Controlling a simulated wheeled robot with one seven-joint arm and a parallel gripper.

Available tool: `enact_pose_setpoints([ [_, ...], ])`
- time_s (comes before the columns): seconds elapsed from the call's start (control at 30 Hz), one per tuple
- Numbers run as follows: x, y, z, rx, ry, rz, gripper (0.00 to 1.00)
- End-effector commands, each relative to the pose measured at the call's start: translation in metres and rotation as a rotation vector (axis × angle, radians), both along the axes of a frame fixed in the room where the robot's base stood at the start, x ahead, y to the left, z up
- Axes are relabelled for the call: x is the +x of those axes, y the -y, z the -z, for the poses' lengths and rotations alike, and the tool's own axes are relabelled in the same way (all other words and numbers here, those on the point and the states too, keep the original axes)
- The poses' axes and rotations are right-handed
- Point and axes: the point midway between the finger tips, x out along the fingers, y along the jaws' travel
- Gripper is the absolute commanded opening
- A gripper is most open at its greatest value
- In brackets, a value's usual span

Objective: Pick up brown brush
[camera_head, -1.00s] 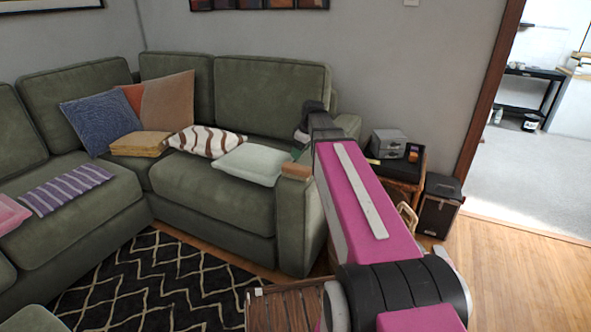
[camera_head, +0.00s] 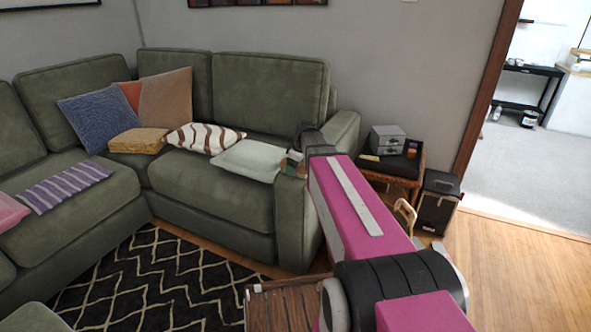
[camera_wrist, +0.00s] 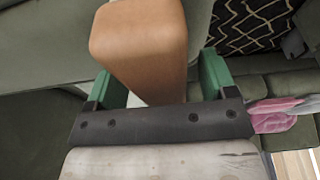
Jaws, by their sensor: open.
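The brown brush (camera_wrist: 140,45) shows in the wrist view as a smooth brown block with rounded corners; no bristles show. In the head view, a small part of the brush (camera_head: 293,170) shows at the sofa's right armrest, mostly covered by my gripper. My gripper (camera_wrist: 158,82) is open, with a green finger on each side of the brush's lower end. I cannot tell whether either finger touches it. In the head view my gripper (camera_head: 296,160) is at the armrest, partly hidden by my arm.
The green sectional sofa (camera_head: 215,190) holds several cushions, with a pale green cushion (camera_head: 248,158) just left of my gripper. A side table (camera_head: 395,167) with a grey box (camera_head: 387,139) stands to the right, beside a black speaker-like box (camera_head: 437,203). Open wood floor lies at right.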

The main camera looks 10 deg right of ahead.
Motion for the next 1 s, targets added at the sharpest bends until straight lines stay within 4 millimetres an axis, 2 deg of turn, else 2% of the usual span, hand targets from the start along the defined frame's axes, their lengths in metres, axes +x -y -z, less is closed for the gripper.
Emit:
enact_pose_setpoints([
  [0.23, 0.000, -0.001, 0.003, -0.001, 0.001, 0.000, 0.78],
  [0.27, 0.000, -0.001, 0.003, -0.001, 0.001, 0.000, 0.71],
  [0.4, 0.000, -0.001, 0.003, 0.000, 0.000, 0.000, 0.26],
  [0.43, 0.000, -0.001, 0.003, 0.000, 0.000, 0.000, 0.22],
  [0.47, 0.000, -0.001, 0.003, 0.000, 0.000, 0.000, 0.22],
  [0.5, 0.001, -0.001, 0.003, -0.001, 0.001, 0.000, 0.18],
  [0.77, 0.000, -0.001, 0.002, -0.001, 0.001, 0.000, 0.18],
  [1.0, 0.001, -0.001, -0.013, 0.000, 0.002, 0.001, 0.18],
])
